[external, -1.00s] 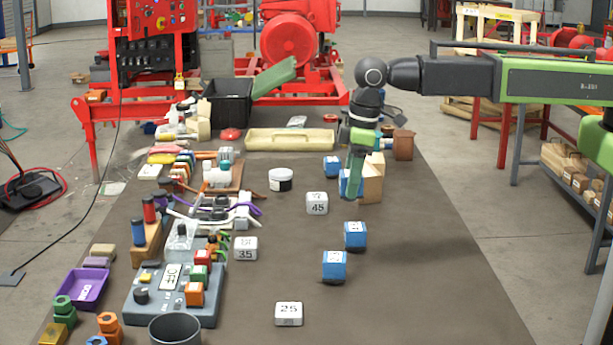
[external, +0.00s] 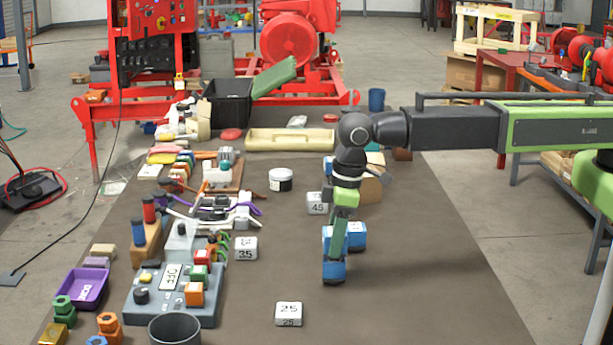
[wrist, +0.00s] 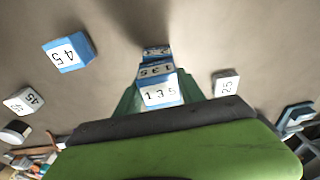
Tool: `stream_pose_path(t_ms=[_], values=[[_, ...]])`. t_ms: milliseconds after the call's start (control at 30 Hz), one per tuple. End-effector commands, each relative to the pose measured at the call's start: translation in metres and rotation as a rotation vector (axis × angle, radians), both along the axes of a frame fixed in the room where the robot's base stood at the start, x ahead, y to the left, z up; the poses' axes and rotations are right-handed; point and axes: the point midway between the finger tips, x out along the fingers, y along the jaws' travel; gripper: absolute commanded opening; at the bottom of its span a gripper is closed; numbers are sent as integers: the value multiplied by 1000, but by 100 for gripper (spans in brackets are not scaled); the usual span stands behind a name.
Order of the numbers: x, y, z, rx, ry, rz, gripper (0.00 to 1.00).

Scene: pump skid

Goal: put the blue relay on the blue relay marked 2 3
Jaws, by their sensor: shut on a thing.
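My gripper (external: 335,250) is shut on a blue relay (wrist: 160,92) with white labels that read 1 3 5 in the wrist view. Its blue side also shows beside the fingers in the external view (external: 327,236). Just beyond and below it is another blue relay (wrist: 157,51), standing on the table under my fingers in the external view (external: 334,272). Its marking is too small to read. I cannot tell whether the two relays touch. A third blue relay (wrist: 68,52), marked 4 5, stands apart; my gripper partly hides it in the external view (external: 357,235).
White blocks marked 45 (external: 317,204), 35 (external: 246,248) and 25 (external: 288,314) stand nearby. A further blue block (external: 328,165) is farther back. A grey control box (external: 150,310) and clutter fill the left. The table's right side is clear.

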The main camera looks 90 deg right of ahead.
Motion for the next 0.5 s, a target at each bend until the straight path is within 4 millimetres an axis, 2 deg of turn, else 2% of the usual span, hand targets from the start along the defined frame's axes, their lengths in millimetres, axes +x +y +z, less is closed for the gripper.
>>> stream_pose_path(t_ms=[233,267,400,500], values=[[0,0,-3,0,0,0,0],[0,0,-2,0,0,0,47],[0,0,-1,0,0,0,66],[0,0,-1,0,0,0,68]])
